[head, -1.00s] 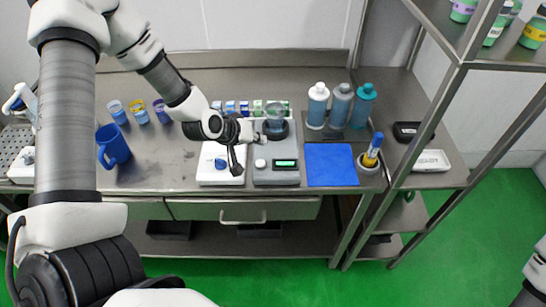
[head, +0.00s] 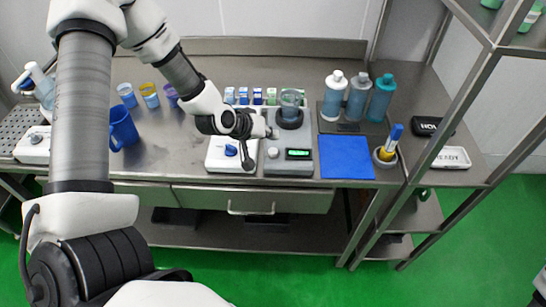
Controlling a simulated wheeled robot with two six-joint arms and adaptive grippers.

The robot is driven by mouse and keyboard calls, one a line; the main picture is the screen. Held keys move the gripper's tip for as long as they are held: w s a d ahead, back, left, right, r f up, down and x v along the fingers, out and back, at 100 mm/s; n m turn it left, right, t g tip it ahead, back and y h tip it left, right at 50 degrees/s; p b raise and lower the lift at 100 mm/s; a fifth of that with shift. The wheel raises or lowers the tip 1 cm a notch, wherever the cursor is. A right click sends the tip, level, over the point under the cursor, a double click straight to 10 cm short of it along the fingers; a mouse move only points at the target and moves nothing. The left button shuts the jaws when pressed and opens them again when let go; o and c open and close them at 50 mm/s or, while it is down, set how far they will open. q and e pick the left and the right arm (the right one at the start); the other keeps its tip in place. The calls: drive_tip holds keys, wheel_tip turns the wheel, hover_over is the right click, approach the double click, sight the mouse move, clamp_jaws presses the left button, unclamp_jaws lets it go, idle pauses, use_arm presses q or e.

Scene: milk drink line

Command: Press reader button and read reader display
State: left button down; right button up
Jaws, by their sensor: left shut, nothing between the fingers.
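The reader is a grey box (head: 290,167) on the steel bench, with a round light button (head: 273,152) at its front left and a small lit green display (head: 299,154) beside it. The display's characters are too small to read. A clear cup (head: 290,104) sits in the dark round well on top of the reader. My left gripper (head: 271,132) is shut and empty, its fingertips over the reader's left side, just behind the button. I cannot tell whether it touches the reader.
A white device with a blue knob (head: 231,151) stands left of the reader, under my left wrist. A blue mat (head: 346,158) lies to the right. Several bottles (head: 358,97) stand behind it. A blue mug (head: 123,127) and small cups stand at left. A shelf rack (head: 470,130) borders the right.

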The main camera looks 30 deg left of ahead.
sight(271, 152)
use_arm(q)
drive_tip(key=shift+f+b, duration=0.9)
drive_tip(key=shift+f, duration=0.7)
use_arm(e)
drive_tip(key=shift+f, duration=1.4)
drive_tip(key=shift+f, duration=0.1)
use_arm(q)
drive_tip(key=shift+f+b, duration=0.4)
use_arm(e)
drive_tip(key=shift+f, duration=0.25)
use_arm(q)
drive_tip(key=shift+f+b, duration=0.4)
drive_tip(key=shift+f, duration=0.05)
use_arm(e)
drive_tip(key=shift+f, duration=0.45)
use_arm(q)
drive_tip(key=shift+r, duration=0.1)
use_arm(e)
drive_tip(key=shift+r, duration=0.1)
use_arm(q)
drive_tip(key=shift+r+p, duration=0.8)
drive_tip(key=shift+r, duration=0.05)
use_arm(e)
drive_tip(key=shift+r, duration=0.7)
drive_tip(key=shift+r, duration=0.1)
